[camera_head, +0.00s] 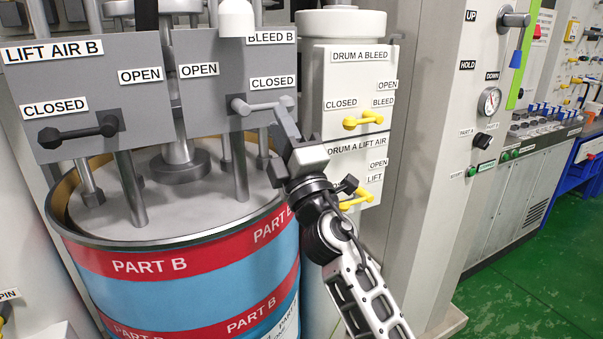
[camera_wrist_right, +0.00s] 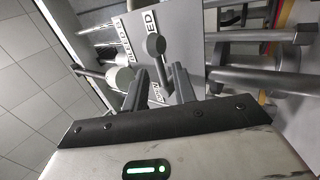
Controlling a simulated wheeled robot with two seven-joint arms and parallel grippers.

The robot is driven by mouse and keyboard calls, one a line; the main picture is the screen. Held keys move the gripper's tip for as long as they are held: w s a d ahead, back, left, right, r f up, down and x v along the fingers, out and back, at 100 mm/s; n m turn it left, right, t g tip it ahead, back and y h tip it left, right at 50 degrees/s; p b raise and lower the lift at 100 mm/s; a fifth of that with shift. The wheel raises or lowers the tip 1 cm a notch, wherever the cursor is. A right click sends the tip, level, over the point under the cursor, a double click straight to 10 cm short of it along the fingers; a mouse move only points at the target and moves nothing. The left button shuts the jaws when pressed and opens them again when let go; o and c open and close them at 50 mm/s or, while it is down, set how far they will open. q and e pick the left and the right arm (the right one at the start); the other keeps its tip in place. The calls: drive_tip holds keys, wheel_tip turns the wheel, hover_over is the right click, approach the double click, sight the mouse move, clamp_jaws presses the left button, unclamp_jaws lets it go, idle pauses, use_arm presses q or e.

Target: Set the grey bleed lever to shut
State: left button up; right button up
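The grey bleed lever (camera_head: 262,105) is on the BLEED B panel (camera_head: 212,100). It lies nearly level, its pivot at the left and its knob end at the right, below the CLOSED label (camera_head: 272,83). The OPEN label (camera_head: 198,69) is up to its left. My right gripper (camera_head: 284,122) is at the knob end, its fingers partly overlapping it. In the right wrist view my right gripper (camera_wrist_right: 158,88) shows two fingers with a gap between them; a grey round knob (camera_wrist_right: 155,44) is just beyond. Contact cannot be told. My left gripper is not in view.
To the left is the LIFT AIR B panel (camera_head: 85,85) with a black lever (camera_head: 78,132). Below stands the PART B drum (camera_head: 170,275) with vertical rods. To the right are yellow levers on the DRUM A panel (camera_head: 358,85). Green floor (camera_head: 520,290) is clear at the right.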

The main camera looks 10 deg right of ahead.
drive_tip(key=b+v, duration=0.2)
drive_tip(key=v, duration=0.9)
drive_tip(key=shift+b, duration=0.35)
drive_tip(key=s+d+f+m+g+h, duration=0.2)
drive_tip(key=s+f+m+g, duration=0.3)
drive_tip(key=f, duration=0.7)
drive_tip(key=s+d+f+m+g+h, duration=0.1)
drive_tip(key=d+f+m+g+h, duration=0.15)
drive_tip(key=f+m, duration=0.7)
drive_tip(key=s+f+m+g, duration=0.4)
drive_tip(key=s+f+g, duration=0.1)
drive_tip(key=s+f, duration=0.8)
wheel_tip(320, 180, down, 4)
drive_tip(key=shift+s+d+r+g+y, duration=0.1)
drive_tip(key=shift+s+d+g+y, duration=0.25)
drive_tip(key=shift+d+y, duration=0.1)
